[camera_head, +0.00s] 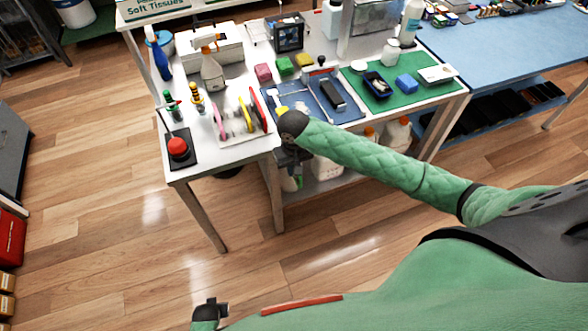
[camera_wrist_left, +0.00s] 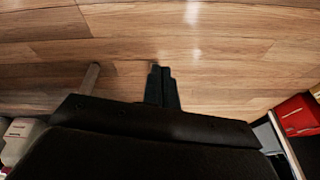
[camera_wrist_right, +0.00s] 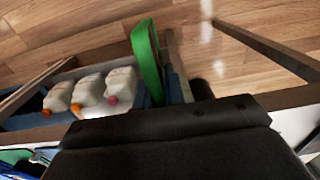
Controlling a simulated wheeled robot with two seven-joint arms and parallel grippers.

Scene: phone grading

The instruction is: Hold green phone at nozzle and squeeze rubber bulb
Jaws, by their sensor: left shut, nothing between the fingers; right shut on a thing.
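The green phone (camera_wrist_right: 148,62) stands edge-on in my right gripper (camera_wrist_right: 168,65), which is shut on it. In the head view my right arm ends in a dark wrist (camera_head: 292,125) at the table's front edge; the phone is not clearly visible there. A red rubber bulb (camera_head: 178,147) sits on a black base at the table's front left corner.
A white rack (camera_head: 238,136) holds pink, yellow and red phones between the bulb and my right wrist. A blue mat (camera_head: 352,112) and a green mat (camera_head: 425,99) carry small items to the right. White bottles (camera_wrist_right: 90,92) stand on the lower shelf.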

